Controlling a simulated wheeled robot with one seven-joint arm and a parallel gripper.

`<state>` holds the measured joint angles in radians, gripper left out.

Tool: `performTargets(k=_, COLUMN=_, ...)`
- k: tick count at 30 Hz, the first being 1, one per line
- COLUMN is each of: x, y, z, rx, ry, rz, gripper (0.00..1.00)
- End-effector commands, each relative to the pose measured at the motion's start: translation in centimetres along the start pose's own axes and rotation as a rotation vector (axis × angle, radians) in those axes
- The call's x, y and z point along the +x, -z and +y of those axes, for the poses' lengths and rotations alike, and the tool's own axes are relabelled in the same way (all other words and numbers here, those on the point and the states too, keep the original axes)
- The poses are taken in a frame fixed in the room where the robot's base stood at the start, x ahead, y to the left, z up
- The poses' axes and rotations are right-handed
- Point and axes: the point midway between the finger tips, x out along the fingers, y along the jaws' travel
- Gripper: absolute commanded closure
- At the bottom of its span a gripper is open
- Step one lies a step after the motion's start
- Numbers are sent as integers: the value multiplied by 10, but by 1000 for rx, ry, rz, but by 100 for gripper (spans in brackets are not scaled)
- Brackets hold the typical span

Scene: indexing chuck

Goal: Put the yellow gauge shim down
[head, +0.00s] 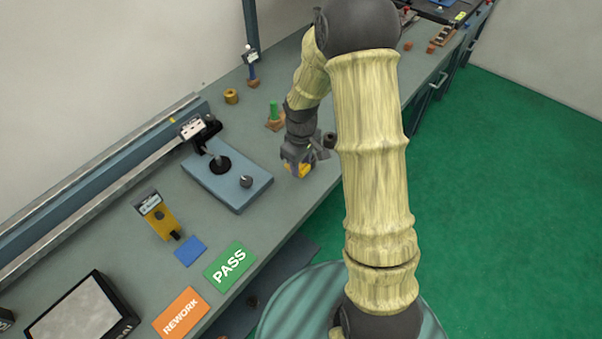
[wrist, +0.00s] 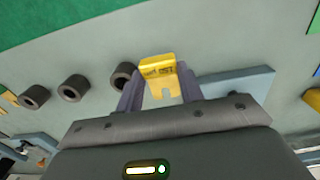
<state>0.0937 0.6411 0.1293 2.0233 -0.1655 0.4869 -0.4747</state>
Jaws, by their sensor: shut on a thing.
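The yellow gauge shim (wrist: 160,72) is a small yellow piece with a notch and dark markings, held between the fingers of my gripper (wrist: 160,88) in the wrist view. In the head view, my gripper (head: 297,163) is above the bench near its front edge, right of the blue-grey fixture plate. The shim (head: 295,170) shows as a yellow patch under it. I cannot tell whether the shim touches the bench.
The fixture plate (head: 228,181) bears a black post and a knob. A green PASS card (head: 230,266), an orange REWORK card (head: 181,312) and a blue square (head: 190,250) lie toward the front left. Several dark rings (wrist: 75,87) stand near the shim.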

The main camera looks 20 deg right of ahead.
Motion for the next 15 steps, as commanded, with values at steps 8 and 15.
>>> performTargets(k=8, x=-37, y=0, z=0, rx=0, ry=-1, rz=2, gripper=89)
performTargets(k=15, x=-40, y=0, z=0, rx=0, ry=0, rz=0, gripper=89)
